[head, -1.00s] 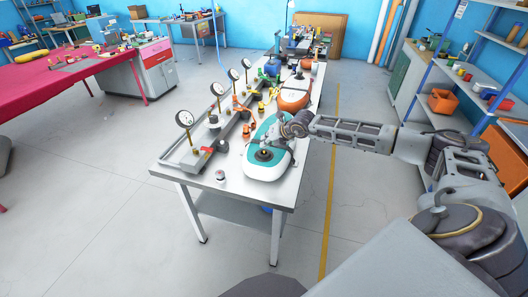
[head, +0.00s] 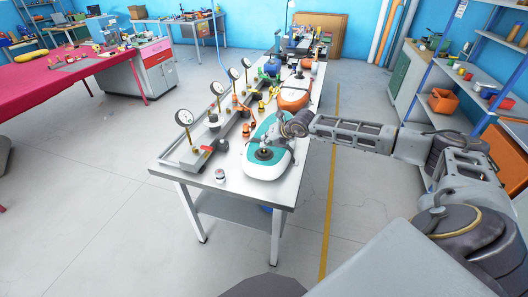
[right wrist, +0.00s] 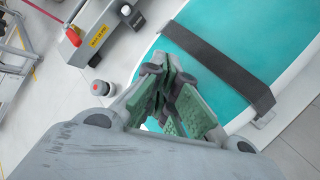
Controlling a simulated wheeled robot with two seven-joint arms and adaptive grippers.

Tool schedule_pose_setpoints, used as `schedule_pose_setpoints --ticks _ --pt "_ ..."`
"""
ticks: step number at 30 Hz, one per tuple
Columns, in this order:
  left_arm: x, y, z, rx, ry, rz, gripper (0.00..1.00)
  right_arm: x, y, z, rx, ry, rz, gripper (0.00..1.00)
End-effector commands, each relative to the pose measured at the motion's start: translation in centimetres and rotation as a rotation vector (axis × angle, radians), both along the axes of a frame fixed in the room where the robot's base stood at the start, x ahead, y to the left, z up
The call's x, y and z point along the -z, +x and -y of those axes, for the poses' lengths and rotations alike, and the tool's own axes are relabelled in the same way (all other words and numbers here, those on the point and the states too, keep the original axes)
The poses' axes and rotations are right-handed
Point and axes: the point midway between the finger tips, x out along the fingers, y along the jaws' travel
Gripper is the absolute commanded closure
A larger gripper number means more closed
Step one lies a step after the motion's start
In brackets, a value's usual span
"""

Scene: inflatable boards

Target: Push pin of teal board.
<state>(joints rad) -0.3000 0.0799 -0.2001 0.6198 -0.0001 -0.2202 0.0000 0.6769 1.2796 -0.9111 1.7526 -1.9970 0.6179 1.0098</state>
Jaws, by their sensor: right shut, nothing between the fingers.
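The teal board (head: 280,165), teal and white, lies on the near end of the metal table in the head view. My right gripper (head: 272,142) is over the board, close to the fitting. In the right wrist view the right gripper's fingers (right wrist: 162,78) are shut and empty, in front of the teal board (right wrist: 205,85) with its dark strap (right wrist: 222,66). The fingers hide the fitting there. I cannot tell whether they touch the board. My left gripper is not in view.
A rail with gauges (head: 184,119) runs along the table's left side. An orange board (head: 293,98) lies farther back. A small white-and-red jar (head: 220,175) stands left of the teal board. Shelves (head: 490,75) stand at right; the floor in front is clear.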

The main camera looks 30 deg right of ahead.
Motion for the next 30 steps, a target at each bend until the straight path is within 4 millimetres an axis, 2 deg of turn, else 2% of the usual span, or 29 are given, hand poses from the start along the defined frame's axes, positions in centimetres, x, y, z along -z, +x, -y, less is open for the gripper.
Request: schedule_pose_setpoints --ticks 6,30 --pt "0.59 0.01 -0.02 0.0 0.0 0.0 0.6 0.41 -0.02 0.01 0.0 0.0 0.0 1.0" --pt "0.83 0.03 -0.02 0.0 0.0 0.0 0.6 0.61 -0.01 0.0 0.0 0.0 0.0 1.0"
